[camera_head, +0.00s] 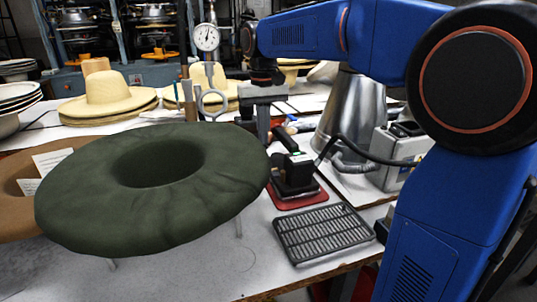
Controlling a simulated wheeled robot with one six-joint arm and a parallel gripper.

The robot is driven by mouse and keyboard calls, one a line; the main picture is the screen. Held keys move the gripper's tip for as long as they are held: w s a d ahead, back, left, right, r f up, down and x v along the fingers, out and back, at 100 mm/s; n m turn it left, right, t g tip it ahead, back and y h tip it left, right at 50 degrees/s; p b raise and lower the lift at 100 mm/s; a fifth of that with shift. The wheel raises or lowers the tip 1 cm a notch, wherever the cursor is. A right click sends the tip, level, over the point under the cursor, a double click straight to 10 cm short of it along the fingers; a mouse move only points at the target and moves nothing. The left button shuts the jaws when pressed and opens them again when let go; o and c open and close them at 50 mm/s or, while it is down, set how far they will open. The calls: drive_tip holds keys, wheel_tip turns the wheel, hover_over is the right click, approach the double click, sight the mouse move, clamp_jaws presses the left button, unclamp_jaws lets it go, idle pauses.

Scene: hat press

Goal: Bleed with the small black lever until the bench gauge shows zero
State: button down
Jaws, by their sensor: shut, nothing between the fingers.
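My gripper (262,138) points down to the right of the gauge and nearer to me. Its fingers are together and hold nothing. I cannot make out the small black lever for certain; thin upright parts and a metal ring (212,92) stand below the gauge, left of my gripper.
A black iron (294,172) on a red plate, a slotted grate (322,234), a steel cone (345,112) and a grey box (392,170) crowd the right side.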

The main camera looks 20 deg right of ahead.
drive_tip(key=shift+f, duration=0.2)
wheel_tip(320, 180, up, 7)
idle(1.1)
idle(0.4)
